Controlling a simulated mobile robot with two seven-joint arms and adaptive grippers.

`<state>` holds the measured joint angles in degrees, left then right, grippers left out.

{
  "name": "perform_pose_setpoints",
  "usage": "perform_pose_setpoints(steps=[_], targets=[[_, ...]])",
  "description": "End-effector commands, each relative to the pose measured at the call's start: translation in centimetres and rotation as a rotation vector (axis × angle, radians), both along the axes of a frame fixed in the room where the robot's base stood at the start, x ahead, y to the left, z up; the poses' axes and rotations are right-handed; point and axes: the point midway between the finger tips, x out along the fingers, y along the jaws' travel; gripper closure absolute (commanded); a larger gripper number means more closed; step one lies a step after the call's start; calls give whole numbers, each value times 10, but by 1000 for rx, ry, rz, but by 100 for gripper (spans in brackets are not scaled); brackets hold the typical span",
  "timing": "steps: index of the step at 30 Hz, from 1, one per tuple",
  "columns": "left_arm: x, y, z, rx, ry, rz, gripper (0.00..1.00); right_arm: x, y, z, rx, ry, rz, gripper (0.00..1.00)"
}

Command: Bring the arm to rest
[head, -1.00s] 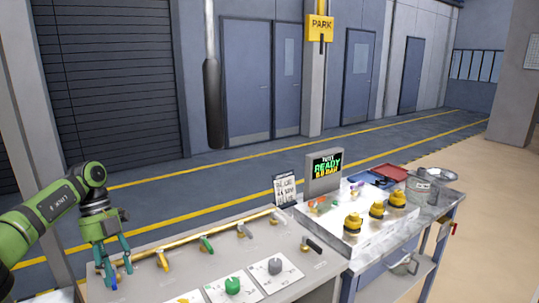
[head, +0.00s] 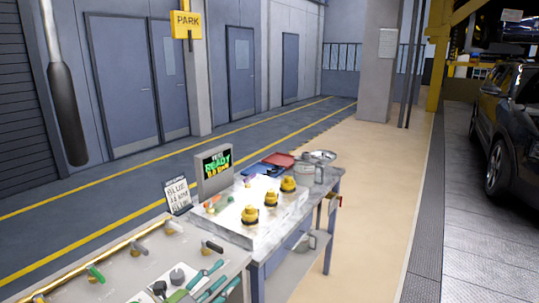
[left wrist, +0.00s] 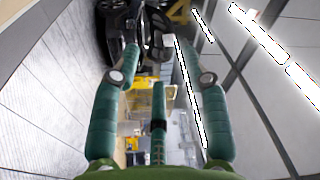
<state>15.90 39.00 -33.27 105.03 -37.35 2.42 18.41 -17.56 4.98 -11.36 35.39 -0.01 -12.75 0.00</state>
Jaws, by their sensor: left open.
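My left gripper (head: 212,280) is at the bottom edge of the head view, over or in front of the near edge of the grey valve console (head: 120,275). Its teal fingers point up and to the right in the picture. In the left wrist view the gripper (left wrist: 160,62) has its fingers spread with nothing between them. The fingers look out into the room, towards a dark car (left wrist: 150,35), and touch nothing that I can see. Most of my left arm is out of the head view. My right gripper is in neither view.
A display box (head: 214,172) reading READY, a white card (head: 178,195) and several yellow-capped fittings (head: 288,184) stand on the bench. A green handle (head: 95,273) and a grey knob (head: 177,276) are near the gripper. Open floor (head: 372,190) lies to the right, before the car (head: 508,125).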

Motion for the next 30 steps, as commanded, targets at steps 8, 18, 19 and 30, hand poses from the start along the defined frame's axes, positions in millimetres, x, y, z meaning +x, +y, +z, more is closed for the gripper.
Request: perform_pose_setpoints(steps=[8, 18, 19, 30], targets=[[-56, 57, -86, -358, 522, 574, 55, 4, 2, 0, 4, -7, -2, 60], [-198, 84, -183, -415, 1158, 923, 55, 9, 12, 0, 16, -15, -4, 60], [-208, 85, -187, -411, 1193, 936, 55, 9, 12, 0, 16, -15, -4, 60], [-304, 79, -217, -367, 1549, 1030, 55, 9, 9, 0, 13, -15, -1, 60]])
